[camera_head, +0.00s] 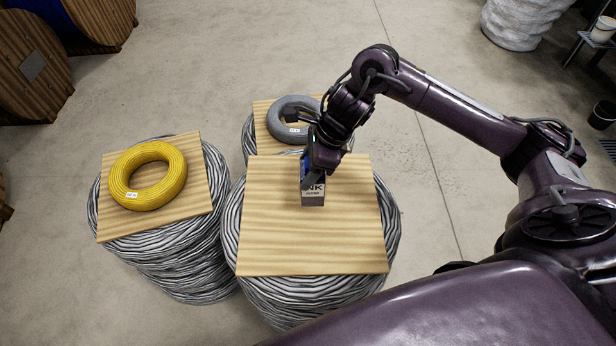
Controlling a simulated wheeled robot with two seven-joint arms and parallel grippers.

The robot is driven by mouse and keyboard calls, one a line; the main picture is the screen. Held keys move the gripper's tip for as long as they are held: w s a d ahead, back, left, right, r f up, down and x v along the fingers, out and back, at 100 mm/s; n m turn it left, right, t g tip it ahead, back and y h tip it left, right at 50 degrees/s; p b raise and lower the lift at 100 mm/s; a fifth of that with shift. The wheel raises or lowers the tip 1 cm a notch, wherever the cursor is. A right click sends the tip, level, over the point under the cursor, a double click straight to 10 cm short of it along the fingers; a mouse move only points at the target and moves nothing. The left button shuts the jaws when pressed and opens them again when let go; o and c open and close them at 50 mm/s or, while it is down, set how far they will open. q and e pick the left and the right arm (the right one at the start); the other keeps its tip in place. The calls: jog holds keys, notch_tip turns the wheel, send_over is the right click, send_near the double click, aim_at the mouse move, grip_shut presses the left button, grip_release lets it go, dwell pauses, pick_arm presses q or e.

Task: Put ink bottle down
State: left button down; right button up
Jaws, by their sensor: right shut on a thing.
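The ink bottle (313,193) is a small dark box shape with a white label reading "INK". It is upright over the near wooden board (280,245), towards the board's far side. My right gripper (314,176) is shut on its upper part from above, and the fingers hide part of it. I cannot tell whether the bottle's base touches the board. My left gripper is not in view.
A yellow cable coil (148,175) lies on a board at the left. A grey coil (292,118) lies on a board behind my right gripper. Wooden reels (30,70) stand at the far left. The near board's front is clear.

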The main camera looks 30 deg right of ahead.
jog(key=shift+f+p, duration=0.45)
jog(key=shift+f, duration=1.6)
jog(key=shift+f, duration=0.2)
jog(key=o, duration=1.7)
jog(key=shift+r, duration=0.1)
jog(key=shift+c, duration=0.2)
